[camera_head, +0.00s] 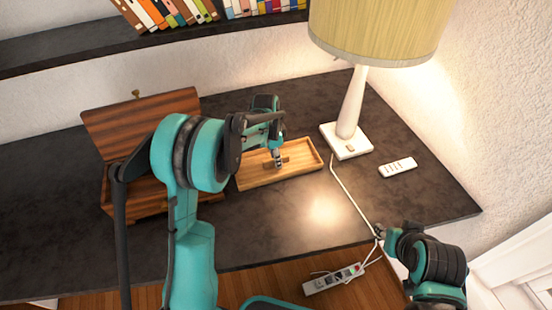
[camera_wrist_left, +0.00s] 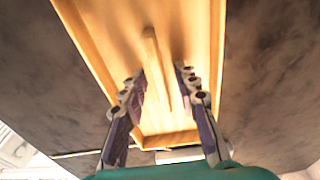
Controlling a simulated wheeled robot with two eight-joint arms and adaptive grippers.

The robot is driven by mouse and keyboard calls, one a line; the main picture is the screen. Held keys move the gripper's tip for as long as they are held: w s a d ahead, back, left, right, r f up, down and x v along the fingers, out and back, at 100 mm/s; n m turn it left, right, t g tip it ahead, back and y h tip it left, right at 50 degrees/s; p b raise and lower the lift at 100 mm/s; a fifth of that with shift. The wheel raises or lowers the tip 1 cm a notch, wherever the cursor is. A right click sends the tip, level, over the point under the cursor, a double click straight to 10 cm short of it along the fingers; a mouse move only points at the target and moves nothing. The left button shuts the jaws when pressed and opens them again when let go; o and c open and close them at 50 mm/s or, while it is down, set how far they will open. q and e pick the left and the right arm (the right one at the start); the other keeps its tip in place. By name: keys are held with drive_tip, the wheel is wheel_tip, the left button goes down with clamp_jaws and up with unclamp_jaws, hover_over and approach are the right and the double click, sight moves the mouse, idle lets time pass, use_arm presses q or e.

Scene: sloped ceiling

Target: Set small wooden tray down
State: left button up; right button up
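The small wooden tray (camera_head: 252,177) lies on the dark desk between the wooden box and the lamp, seemingly flat. It also shows in the left wrist view (camera_wrist_left: 108,38), with a raised wooden bar (camera_wrist_left: 153,62) along its middle. My left gripper (camera_head: 278,160) is over the tray's middle, pointing down. In the left wrist view its two fingers (camera_wrist_left: 158,84) are apart, one on each side of the bar, with gaps visible. My right gripper (camera_head: 380,231) is at the desk's front edge, by the white cable; its fingers are too small to read.
An open wooden box (camera_head: 140,107) stands at the left, partly hidden by my left arm. A lamp (camera_head: 347,140) and a white remote (camera_head: 398,167) are on the right. A power strip (camera_head: 334,279) lies below the front edge. Books (camera_head: 165,12) line the shelf behind.

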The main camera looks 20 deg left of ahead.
use_arm(q)
drive_tip(key=s+r+n+t+p, duration=0.1)
drive_tip(key=s+r+p, duration=0.15)
drive_tip(key=r, duration=0.55)
drive_tip(key=s+r+n+p, duration=0.15)
drive_tip(key=s+r, duration=0.25)
drive_tip(key=r, duration=0.5)
drive_tip(key=s+r+n+t+y, duration=0.1)
drive_tip(key=s+n+t, duration=0.4)
drive_tip(key=s, duration=1.4)
drive_tip(key=n, duration=0.3)
drive_tip(key=shift+s+r+n, duration=0.2)
drive_tip(key=shift+n, duration=0.15)
drive_tip(key=shift+a, duration=0.1)
